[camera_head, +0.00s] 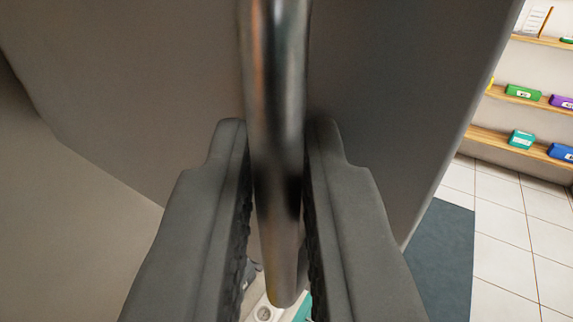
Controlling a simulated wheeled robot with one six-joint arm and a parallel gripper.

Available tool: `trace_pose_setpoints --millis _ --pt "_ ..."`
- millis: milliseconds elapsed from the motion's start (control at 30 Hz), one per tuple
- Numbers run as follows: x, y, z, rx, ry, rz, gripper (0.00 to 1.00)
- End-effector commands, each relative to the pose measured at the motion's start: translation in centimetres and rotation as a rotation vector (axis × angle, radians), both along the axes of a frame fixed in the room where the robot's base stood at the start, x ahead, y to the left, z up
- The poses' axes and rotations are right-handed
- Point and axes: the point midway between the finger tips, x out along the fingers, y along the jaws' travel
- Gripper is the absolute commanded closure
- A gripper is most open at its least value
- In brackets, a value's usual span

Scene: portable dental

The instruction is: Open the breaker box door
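The breaker box door (380,110) is a grey panel filling most of the upper view, with its right edge running down toward the floor. A shiny metal bar handle (275,70) stands up the middle of the view in front of the panel. My gripper (278,150) has one dark finger on each side of the handle, and both fingers appear to be against it. The handle's lower end shows below, between the fingers. The panel's hinge side and any latch are not clear from here.
Wooden shelves (515,93) with coloured boxes stand at the far right. White floor tiles (510,240) and a dark mat (440,260) lie below them. A beige surface (80,230) is at the left. Small white and teal items show below the handle, partly hidden.

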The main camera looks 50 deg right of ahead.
Motion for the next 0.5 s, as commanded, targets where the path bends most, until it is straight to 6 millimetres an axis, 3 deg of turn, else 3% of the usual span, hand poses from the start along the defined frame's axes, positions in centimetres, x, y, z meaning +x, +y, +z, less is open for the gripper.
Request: trace_pose_setpoints --millis 33,100,500 --pt "0.2 0.05 -0.34 -0.004 0.005 -0.001 0.78" --pt "0.14 0.03 -0.27 -0.003 0.004 -0.001 0.67" --pt "-0.47 0.62 -0.04 -0.001 0.0 -0.002 0.67"
